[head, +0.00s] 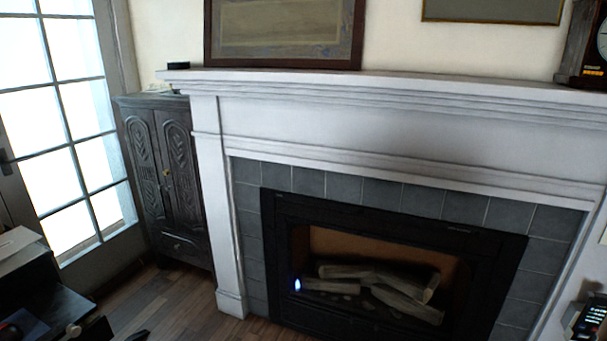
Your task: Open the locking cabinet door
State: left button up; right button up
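A dark carved wooden cabinet (187,225) stands in the corner at the left of the head view, between the glass door and the fireplace. It has two tall carved doors, the left one (143,165) and the right one (183,150), and both look shut. A small brass-coloured lock or catch (166,172) sits near the seam between them. A drawer front (178,246) with a small knob is below the doors. The fireplace surround hides part of the cabinet's right side. I can make out neither of my grippers in this view.
A white fireplace surround (207,170) with a dark firebox (290,210) fills the middle and right. A paned glass door (75,160) is at left. Dark furniture (60,297) occupies the lower left corner. Wooden floor (170,300) before the cabinet looks mostly clear.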

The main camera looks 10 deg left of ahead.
aim_at(177, 145)
jog(key=i+j+u, duration=0.2)
jog(key=i+u, duration=0.2)
jog(key=i, duration=0.2)
jog(key=i+u, duration=0.35)
jog(key=i, duration=0.25)
jog(key=i+l+u, duration=0.2)
jog(key=i+u, duration=0.2)
jog(key=i, duration=0.2)
